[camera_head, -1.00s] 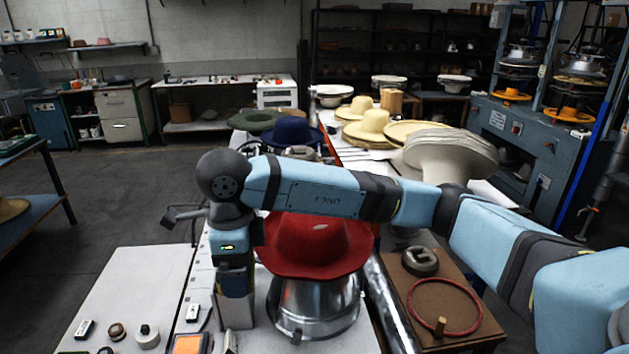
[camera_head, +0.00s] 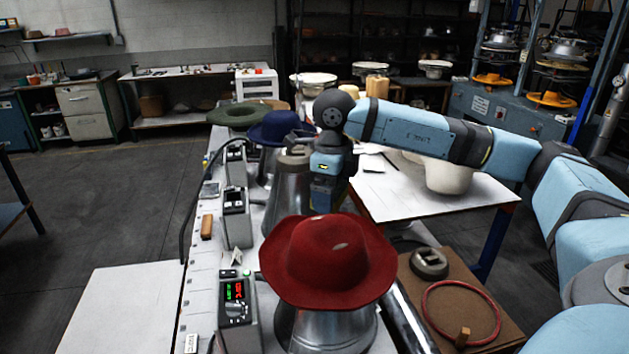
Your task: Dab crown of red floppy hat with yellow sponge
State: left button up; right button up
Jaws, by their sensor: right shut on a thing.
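The red floppy hat (camera_head: 312,255) sits brim-down on a metal block (camera_head: 335,330) at the front of the bench. Its dented crown faces up and bears a small pale patch. My right gripper (camera_head: 324,196) hangs just behind the crown, pointing down. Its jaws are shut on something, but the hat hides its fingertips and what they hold. I see no yellow sponge in view. My left gripper is not in view.
A control box with a red-green display (camera_head: 235,292) stands left of the hat. A brown board with a red ring (camera_head: 460,314) lies to the right. Blue (camera_head: 276,129) and green (camera_head: 238,114) hats stand further back. A white table top (camera_head: 130,310) is clear at front left.

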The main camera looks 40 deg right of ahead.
aim_at(331, 229)
jog(key=shift+s+f+b, duration=0.1)
jog(key=shift+f+b, duration=0.3)
jog(key=shift+f, duration=0.2)
jog(key=shift+s+f, duration=0.1)
jog(key=shift+f, duration=0.15)
jog(key=shift+f+b, duration=1.15)
jog(key=shift+f, duration=0.2)
jog(key=shift+w+f+b, duration=0.2)
jog(key=shift+f+b, duration=0.35)
jog(key=shift+f, duration=0.2)
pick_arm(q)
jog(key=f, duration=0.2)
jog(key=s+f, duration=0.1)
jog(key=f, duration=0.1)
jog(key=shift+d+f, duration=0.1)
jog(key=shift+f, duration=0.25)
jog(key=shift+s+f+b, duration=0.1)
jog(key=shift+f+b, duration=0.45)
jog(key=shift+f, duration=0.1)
pick_arm(e)
jog(key=shift+s+f, duration=0.1)
jog(key=shift+f, duration=0.45)
jog(key=shift+r+p, duration=2.15)
jog(key=shift+r, duration=1.4)
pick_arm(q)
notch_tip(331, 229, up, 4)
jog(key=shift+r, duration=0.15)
